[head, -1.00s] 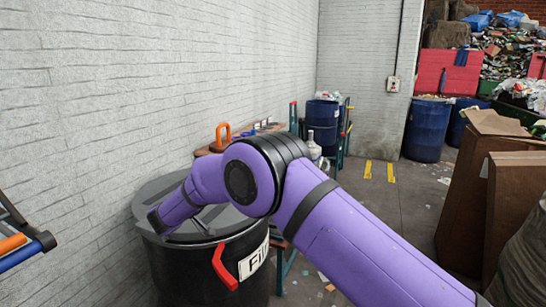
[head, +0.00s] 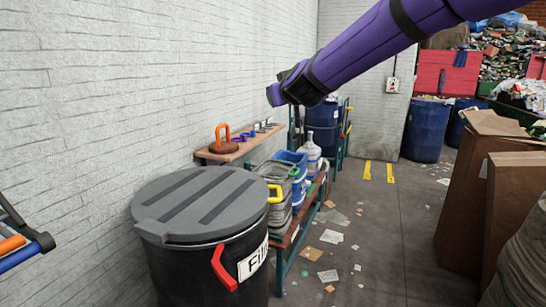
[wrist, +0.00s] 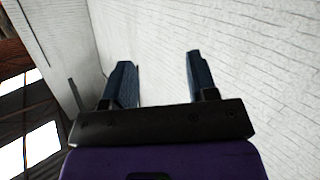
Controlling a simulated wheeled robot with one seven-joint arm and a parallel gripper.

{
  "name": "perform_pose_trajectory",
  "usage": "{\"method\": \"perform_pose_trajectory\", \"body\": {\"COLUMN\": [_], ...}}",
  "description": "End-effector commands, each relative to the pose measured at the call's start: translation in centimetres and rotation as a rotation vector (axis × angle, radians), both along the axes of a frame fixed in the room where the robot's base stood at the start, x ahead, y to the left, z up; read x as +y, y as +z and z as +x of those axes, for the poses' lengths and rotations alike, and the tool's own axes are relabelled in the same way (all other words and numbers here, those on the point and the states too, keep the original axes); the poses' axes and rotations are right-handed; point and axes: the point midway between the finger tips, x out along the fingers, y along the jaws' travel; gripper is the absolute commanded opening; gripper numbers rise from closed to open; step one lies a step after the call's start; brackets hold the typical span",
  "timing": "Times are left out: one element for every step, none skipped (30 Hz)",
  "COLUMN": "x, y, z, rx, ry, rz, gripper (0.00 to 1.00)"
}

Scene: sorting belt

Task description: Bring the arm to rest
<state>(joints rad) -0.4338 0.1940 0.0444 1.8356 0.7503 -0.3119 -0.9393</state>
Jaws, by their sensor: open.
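My purple arm (head: 385,42) reaches in from the upper right in the head view, raised above the bench. My gripper (wrist: 158,75) shows in the wrist view with its two dark fingers wide apart and nothing between them. Behind the fingers is only white brick wall. In the head view the fingers are hard to make out at the arm's left end.
A black bin (head: 205,265) with a grey lid (head: 205,205) stands at the lower left. Blue barrels stand behind. Cardboard boxes (head: 462,215) are at right. The middle floor is littered.

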Motion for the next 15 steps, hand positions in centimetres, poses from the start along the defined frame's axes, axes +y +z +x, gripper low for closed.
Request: {"method": "perform_pose_trajectory", "body": {"x": [-1.7,-2.5,-3.6,-4.4,-5.2,-6.3,-7.1,-7.9,-9.0,-9.8,-10.6,-11.7,-12.5,-13.3,-14.4], "y": [0.9,1.2,1.5,1.6,1.7,1.9,1.9,1.9,1.8,1.8,1.6,1.4,1.3,1.0,0.6], "z": [-1.4,-2.3,-3.5,-4.4,-5.3,-6.6,-7.6,-8.6,-10.0,-11.1,-12.2,-13.7,-14.9,-16.0,-17.6], "rx": [0.021,0.041,0.066,0.086,0.108,0.136,0.158,0.181,0.212,0.236,0.261,0.293,0.319,0.345,0.38], "ry": [0.012,0.02,0.031,0.039,0.044,0.05,0.053,0.055,0.056,0.055,0.054,0.048,0.043,0.037,0.027], "rz": [0.012,0.018,0.026,0.032,0.038,0.043,0.047,0.051,0.055,0.056,0.059,0.063,0.065,0.066,0.069], "gripper": [0.53,0.53,0.53,0.53,0.53,0.53,0.53,0.53,0.53,0.53,0.53,0.53,0.53,0.53,0.53]}}
